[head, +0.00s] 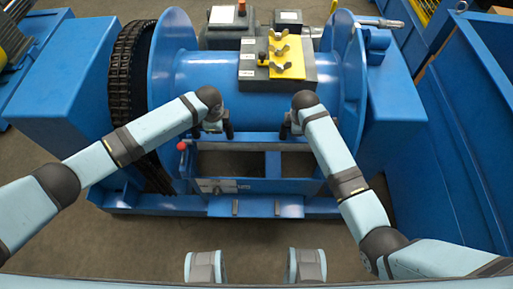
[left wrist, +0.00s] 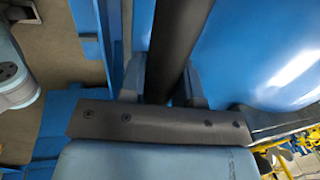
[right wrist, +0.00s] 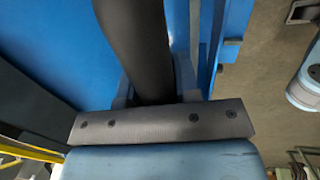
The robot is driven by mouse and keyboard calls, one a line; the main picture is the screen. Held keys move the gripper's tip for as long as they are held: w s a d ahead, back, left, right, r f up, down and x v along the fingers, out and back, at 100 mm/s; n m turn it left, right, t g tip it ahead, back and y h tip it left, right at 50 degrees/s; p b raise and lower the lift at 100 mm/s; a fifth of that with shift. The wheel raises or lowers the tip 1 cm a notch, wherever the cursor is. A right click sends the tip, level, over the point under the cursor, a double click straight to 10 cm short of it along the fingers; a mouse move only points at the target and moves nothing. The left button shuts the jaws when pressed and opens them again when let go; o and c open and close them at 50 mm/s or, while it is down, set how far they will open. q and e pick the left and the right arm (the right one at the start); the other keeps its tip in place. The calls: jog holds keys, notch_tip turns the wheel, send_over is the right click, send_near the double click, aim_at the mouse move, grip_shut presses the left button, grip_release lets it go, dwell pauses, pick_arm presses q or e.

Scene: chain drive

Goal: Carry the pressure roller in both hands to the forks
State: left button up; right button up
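My left gripper (head: 224,130) and right gripper (head: 290,130) are side by side in front of the big blue drum (head: 210,75). In the left wrist view the fingers close around a dark round bar (left wrist: 180,40), one on each side. The right wrist view shows the same kind of dark bar (right wrist: 138,40) between the right fingers. I take these bars to be parts of the pressure roller; its full shape does not show in the head view. I cannot clearly pick out the forks.
A blue frame (head: 255,208) with dark openings lies below the grippers. A dark chain (head: 126,75) runs on the drum's left. A red knob (head: 182,146) stands near my left forearm. Blue walls (head: 460,130) rise at right. A yellow plate (head: 288,55) with wing nuts sits above the drum.

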pick_arm(q)
jog(key=o, duration=0.4)
jog(key=shift+s+r, duration=0.1)
jog(key=shift+r, duration=0.05)
pick_arm(e)
jog(key=o, duration=0.4)
jog(key=shift+s+r, duration=0.1)
pick_arm(q)
notch_tip(320, 180, up, 12)
jog(key=s, duration=0.2)
jog(key=shift+s, duration=0.15)
pick_arm(e)
notch_tip(320, 180, up, 12)
jog(key=s, duration=0.2)
jog(key=shift+s, duration=0.15)
pick_arm(q)
jog(key=shift+f, duration=0.2)
pick_arm(e)
jog(key=shift+f, duration=0.2)
